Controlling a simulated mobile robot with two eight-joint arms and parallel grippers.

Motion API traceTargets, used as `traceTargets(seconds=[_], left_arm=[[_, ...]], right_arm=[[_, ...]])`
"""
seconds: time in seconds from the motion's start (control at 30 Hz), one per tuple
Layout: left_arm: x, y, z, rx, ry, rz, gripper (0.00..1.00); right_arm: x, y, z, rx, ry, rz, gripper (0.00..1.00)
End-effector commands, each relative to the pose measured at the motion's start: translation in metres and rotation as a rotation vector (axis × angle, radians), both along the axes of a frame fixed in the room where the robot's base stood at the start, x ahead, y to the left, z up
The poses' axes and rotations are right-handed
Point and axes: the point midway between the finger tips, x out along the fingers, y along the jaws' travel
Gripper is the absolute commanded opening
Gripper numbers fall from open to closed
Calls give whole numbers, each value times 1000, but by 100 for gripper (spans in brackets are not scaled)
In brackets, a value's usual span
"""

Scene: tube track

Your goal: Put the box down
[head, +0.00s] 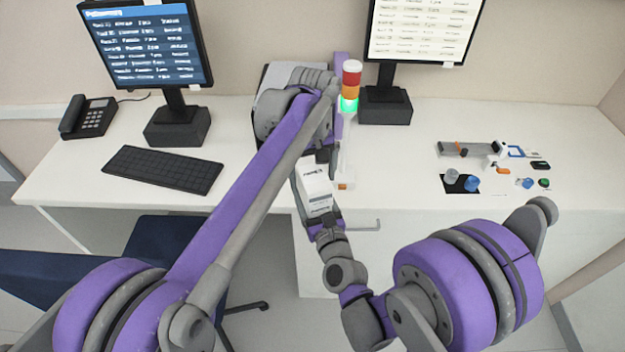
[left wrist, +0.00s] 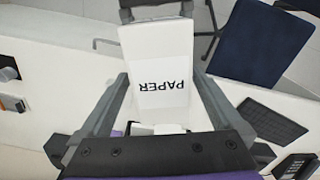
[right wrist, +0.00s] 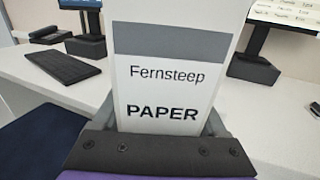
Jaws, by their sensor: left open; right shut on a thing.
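A white box (head: 314,182) with a grey band is held up near the desk's front edge. The right wrist view shows its label "Fernsteep PAPER" (right wrist: 165,85); the left wrist view shows the word "PAPER" on the box (left wrist: 160,60). My right gripper (head: 322,216) is shut on the box's near end. My left gripper (head: 327,158) is at the box's far end, its fingers open on either side of the box in the left wrist view (left wrist: 160,90). Whether those fingers touch it is unclear. The box's underside is hidden.
The white desk (head: 250,150) carries a phone (head: 88,117), a keyboard (head: 163,170), two monitors (head: 146,45) and a lit signal tower (head: 350,85) close behind the box. Small parts (head: 465,182) lie at the right. A dark blue chair (head: 165,240) stands in front.

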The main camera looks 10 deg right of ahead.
Motion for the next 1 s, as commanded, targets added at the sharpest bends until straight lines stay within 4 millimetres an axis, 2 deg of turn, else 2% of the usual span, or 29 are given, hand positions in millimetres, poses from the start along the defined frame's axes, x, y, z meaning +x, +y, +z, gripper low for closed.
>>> traceTargets(seconds=[0.2, 0.53, 0.57, 1.0], left_arm=[[0, 0, -21, 0, 0, 0, 100], [0, 0, -24, 0, 0, 0, 100], [0, 0, -24, 0, 0, 0, 96], [0, -1, -24, -2, 0, -1, 17]], right_arm=[[0, 0, 0, 0, 0, 0, 14], [0, 0, 0, 0, 0, 0, 14], [0, 0, 0, 0, 0, 0, 14], [0, 1, 0, -1, 0, 2, 14]])
